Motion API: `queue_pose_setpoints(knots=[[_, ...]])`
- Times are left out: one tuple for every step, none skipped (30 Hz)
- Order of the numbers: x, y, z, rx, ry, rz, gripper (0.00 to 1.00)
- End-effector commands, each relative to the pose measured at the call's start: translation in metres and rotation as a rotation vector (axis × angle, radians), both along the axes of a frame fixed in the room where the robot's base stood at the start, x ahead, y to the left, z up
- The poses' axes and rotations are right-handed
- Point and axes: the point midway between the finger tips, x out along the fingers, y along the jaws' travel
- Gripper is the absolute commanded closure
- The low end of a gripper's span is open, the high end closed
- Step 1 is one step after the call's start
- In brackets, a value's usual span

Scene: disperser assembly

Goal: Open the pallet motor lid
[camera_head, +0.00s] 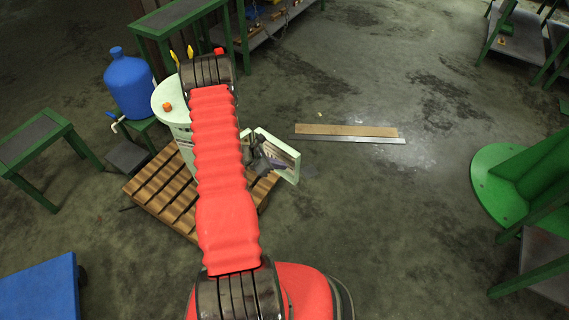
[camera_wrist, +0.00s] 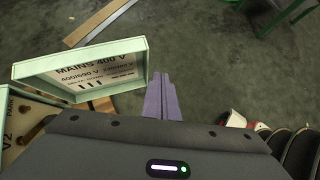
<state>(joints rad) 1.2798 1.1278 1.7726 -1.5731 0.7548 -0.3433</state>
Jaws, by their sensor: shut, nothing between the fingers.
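The motor lid is a pale green framed panel (camera_head: 284,152). It stands swung out to the right of the pale green motor housing (camera_head: 170,96). In the wrist view the lid (camera_wrist: 100,63) shows its white face with "MAINS 400 V" lettering, and the box (camera_wrist: 12,112) shows partly at the lower left. My gripper (camera_head: 265,163) is beside the lid, its fingers shut and empty. In the wrist view the purple-grey fingers (camera_wrist: 161,95) lie just right of the lid's right edge; I cannot tell whether they touch it. My red arm hides much of the housing.
The housing stands on a wooden pallet (camera_head: 152,193). A blue bottle (camera_head: 130,84) on a green stand is at the left. A green bench (camera_head: 177,17) stands behind. A flat plank (camera_head: 345,130) lies on the floor to the right, with open floor around it.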

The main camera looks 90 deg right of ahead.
Motion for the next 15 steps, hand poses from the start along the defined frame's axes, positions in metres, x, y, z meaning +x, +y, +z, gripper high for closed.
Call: queue_pose_setpoints(knots=[[0.005,0.004,0.007,-0.001,0.000,0.004,1.00],[0.007,0.007,0.010,-0.001,-0.001,0.003,1.00],[0.009,0.011,0.014,0.000,0.000,0.003,1.00],[0.011,0.013,0.017,-0.001,0.000,0.002,1.00],[0.014,0.016,0.021,-0.001,0.000,0.004,1.00],[0.016,0.020,0.025,0.001,0.000,0.005,1.00],[0.018,0.022,0.028,-0.001,0.000,0.005,1.00],[0.020,0.024,0.031,-0.001,0.000,0.005,1.00],[0.022,0.028,0.035,0.001,0.000,0.005,1.00],[0.024,0.030,0.038,0.000,0.000,0.004,1.00],[0.026,0.032,0.041,-0.001,0.000,0.004,1.00],[0.027,0.035,0.043,0.001,0.000,0.004,1.00],[0.028,0.037,0.045,0.001,0.000,0.004,1.00],[0.029,0.038,0.047,0.000,0.000,0.003,1.00],[0.030,0.039,0.049,0.000,0.000,0.003,1.00]])
